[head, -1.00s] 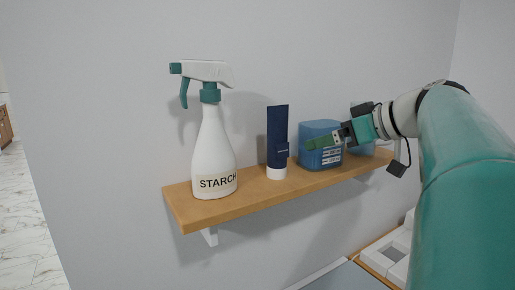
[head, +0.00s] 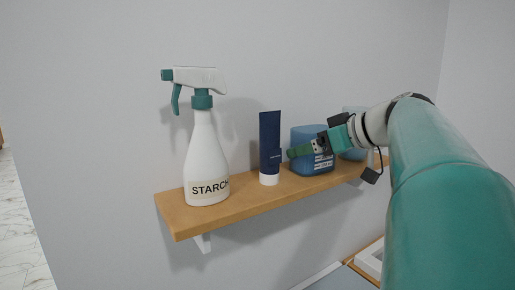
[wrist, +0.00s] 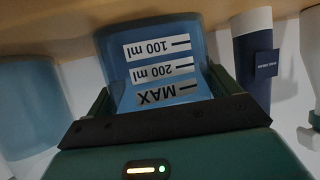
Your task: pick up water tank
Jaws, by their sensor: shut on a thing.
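The water tank (head: 304,166) is a blue translucent container on the wooden wall shelf, right of the dark blue tube. In the wrist view the tank (wrist: 165,62) shows labels reading 100 ml, 200 ml and MAX, upside down. My gripper (head: 303,152) reaches in from the right at the tank's front. In the wrist view my gripper (wrist: 160,100) has its green fingers on either side of the tank and is shut on it. The tank's lower part still appears to be at the shelf; whether it is clear of the board I cannot tell.
A white starch spray bottle (head: 206,155) and a dark blue tube (head: 270,146) with a white cap stand left of the tank on the shelf (head: 240,200). Another blue translucent container (head: 354,152) stands to the right, partly behind my arm. The wall is close behind.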

